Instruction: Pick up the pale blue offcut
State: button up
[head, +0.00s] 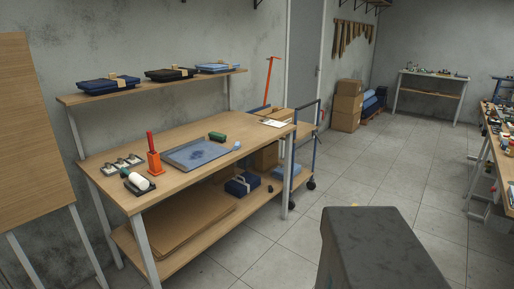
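No single thing is plainly the pale blue offcut. A flat grey-blue sheet (197,154) with a darker blue patch on it lies on the workbench (190,185). Another pale blue piece (286,168) sits low down near the bench's right end, partly hidden by the bench leg. My gripper is not in view.
Folded bundles, one pale blue (217,67), lie on the upper shelf (150,87). An orange holder (154,163), a white roller (138,181) and a green block (217,136) stand on the bench. A wheeled cart (315,140) is beyond it.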

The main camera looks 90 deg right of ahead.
aim_at(237, 146)
jog(key=u, duration=0.15)
jog(key=k, duration=0.8)
jog(key=z, duration=1.3)
jog(key=i, duration=1)
jog(key=z, duration=0.05)
